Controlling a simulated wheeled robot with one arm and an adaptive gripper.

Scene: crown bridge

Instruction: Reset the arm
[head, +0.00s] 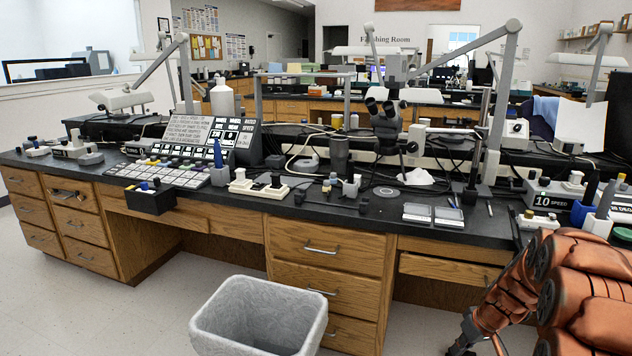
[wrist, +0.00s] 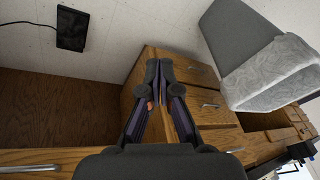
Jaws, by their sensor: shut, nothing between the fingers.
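My gripper (wrist: 160,75) shows in the wrist view with its two fingers together and nothing between them. Behind the fingers in that view is the wooden drawer cabinet (wrist: 205,110) of the workbench. In the head view my copper-coloured arm is folded at the lower right, in front of the bench. The dark gripper end (head: 464,345) shows only in part at the bottom edge there, low over the floor and right of the bin.
A grey bin (head: 257,318) with a liner stands on the floor before the drawers; it also shows in the wrist view (wrist: 265,75). The black benchtop (head: 345,213) holds a microscope (head: 386,122), trays and tools. Open floor (head: 130,320) lies left of the bin.

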